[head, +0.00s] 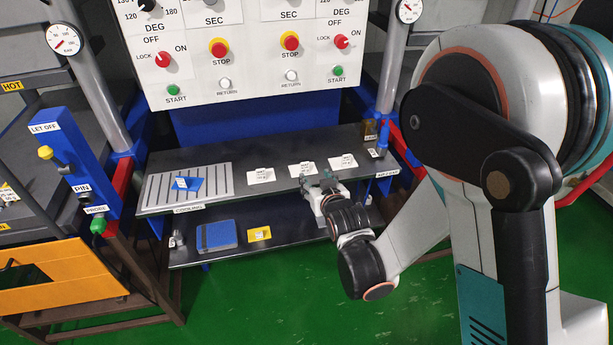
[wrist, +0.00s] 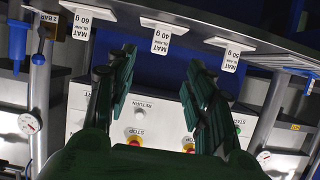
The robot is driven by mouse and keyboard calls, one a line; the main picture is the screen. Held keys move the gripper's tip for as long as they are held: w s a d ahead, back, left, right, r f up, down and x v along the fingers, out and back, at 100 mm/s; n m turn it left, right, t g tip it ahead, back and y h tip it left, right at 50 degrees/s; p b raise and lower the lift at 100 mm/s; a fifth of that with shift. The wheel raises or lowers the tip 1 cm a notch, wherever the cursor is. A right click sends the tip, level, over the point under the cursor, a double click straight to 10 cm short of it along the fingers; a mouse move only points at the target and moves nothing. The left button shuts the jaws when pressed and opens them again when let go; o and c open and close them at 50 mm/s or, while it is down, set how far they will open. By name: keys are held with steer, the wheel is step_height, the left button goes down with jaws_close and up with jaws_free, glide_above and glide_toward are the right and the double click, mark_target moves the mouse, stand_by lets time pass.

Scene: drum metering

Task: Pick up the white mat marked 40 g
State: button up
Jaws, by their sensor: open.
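The white mat marked 40 g (wrist: 165,26) is the middle one of three white mats in the wrist view, its tag reading "MAT" and "40 g". In the head view the middle mat (head: 300,170) lies on the dark upper shelf, its print too small to read. My gripper (head: 318,182) is at the shelf's front edge, close in front of this mat. In the wrist view my gripper (wrist: 161,58) is open and empty, its dark green fingers spread on either side of the middle tag. The mat is not between the fingertips.
The mat marked 60 g (wrist: 80,24) and another mat (wrist: 230,45) flank it. A slotted cooling plate (head: 215,185) with a blue piece (head: 188,184) lies left on the upper shelf (head: 275,197). A control panel (head: 255,60) stands behind. A lower shelf (head: 290,237) holds small items.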

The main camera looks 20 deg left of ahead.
steer(key=b, duration=0.2)
glide_toward(305, 167)
steer(key=x, duration=0.4)
steer(key=b+x, duration=0.2)
steer(key=x, duration=0.2)
steer(key=shift+w+a+f, duration=0.15)
steer(key=shift+w+f, duration=0.1)
steer(key=shift+f, duration=0.05)
steer(key=shift+w+a, duration=0.2)
steer(key=shift+w, duration=0.05)
steer(key=c, duration=1.1)
